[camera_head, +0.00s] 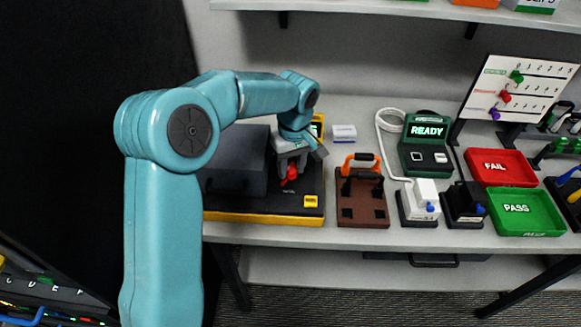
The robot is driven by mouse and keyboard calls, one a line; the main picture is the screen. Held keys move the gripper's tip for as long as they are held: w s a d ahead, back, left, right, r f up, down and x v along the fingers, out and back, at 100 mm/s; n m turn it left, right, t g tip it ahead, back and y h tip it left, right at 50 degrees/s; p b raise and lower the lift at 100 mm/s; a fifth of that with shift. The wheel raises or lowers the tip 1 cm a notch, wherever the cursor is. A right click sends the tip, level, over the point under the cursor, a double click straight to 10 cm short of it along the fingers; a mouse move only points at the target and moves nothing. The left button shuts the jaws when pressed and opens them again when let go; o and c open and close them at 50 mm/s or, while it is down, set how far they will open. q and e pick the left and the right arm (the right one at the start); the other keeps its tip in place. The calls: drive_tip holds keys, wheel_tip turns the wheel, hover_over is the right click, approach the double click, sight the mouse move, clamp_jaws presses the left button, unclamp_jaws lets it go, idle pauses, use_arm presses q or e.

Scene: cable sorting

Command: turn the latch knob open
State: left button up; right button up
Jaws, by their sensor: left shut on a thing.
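The latch knob (291,174) is red and sits on the dark box-like fixture (265,205) with a yellow front edge, at the left of the bench. My left gripper (290,168) reaches down from above and is shut on the red knob. The gripper's fingers hide part of the knob, so its exact angle cannot be told. A dark grey cover (232,160) stands just left of the knob on the same fixture. My right gripper is not in view.
A brown board with an orange handle (361,207) stands right of the fixture. Beyond it are white and black blocks, a green READY unit (426,143), a red FAIL tray (501,168) and a green PASS tray (526,211). A shelf (400,10) overhangs the back.

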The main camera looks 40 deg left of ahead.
sight(292, 162)
use_arm(q)
drive_tip(key=n, duration=0.5)
drive_tip(key=shift+w+a+b, duration=0.1)
drive_tip(key=shift+a+b, duration=0.05)
drive_tip(key=shift+b, duration=0.25)
drive_tip(key=shift+r+n, duration=0.1)
drive_tip(key=shift+n, duration=0.2)
drive_tip(key=o, duration=1)
drive_tip(key=shift+w+a, duration=0.1)
drive_tip(key=shift+r, duration=0.2)
drive_tip(key=r, duration=0.5)
drive_tip(key=r+p, duration=0.1)
drive_tip(key=r, duration=0.4)
drive_tip(key=r+p, duration=0.1)
drive_tip(key=r, duration=0.4)
drive_tip(key=shift+w+r, duration=0.35)
drive_tip(key=shift+w, duration=0.05)
